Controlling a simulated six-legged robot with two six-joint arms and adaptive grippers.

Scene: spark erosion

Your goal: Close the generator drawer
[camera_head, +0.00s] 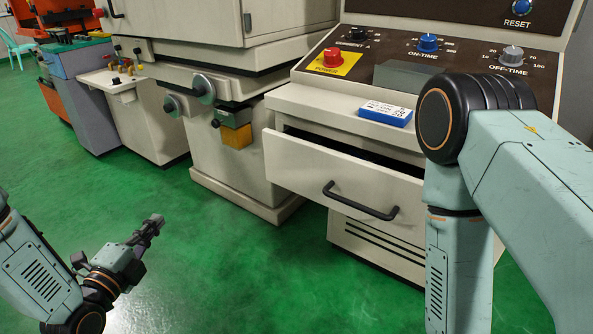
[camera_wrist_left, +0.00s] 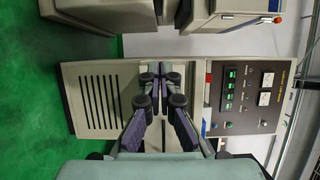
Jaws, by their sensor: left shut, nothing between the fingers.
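The generator drawer (camera_head: 300,167) is a cream front with a black bar handle (camera_head: 360,201), in the head view below the control panel. It stands pulled out, with a dark gap between its top edge and the cabinet. My right arm covers its right end. My left gripper (camera_head: 157,222) is shut and empty, low over the green floor, left of the drawer and apart from it. In the left wrist view its fingers (camera_wrist_left: 159,72) are together in front of a vented cabinet. My right gripper is below the frame and hidden.
A blue-and-white box (camera_head: 385,113) lies on the ledge above the drawer. The panel carries a red knob (camera_head: 333,56) and a blue knob (camera_head: 428,43). The machine base (camera_head: 235,165) stands left of the drawer. Green floor (camera_head: 215,270) is clear before it. The left wrist view shows a vented cabinet (camera_wrist_left: 100,120).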

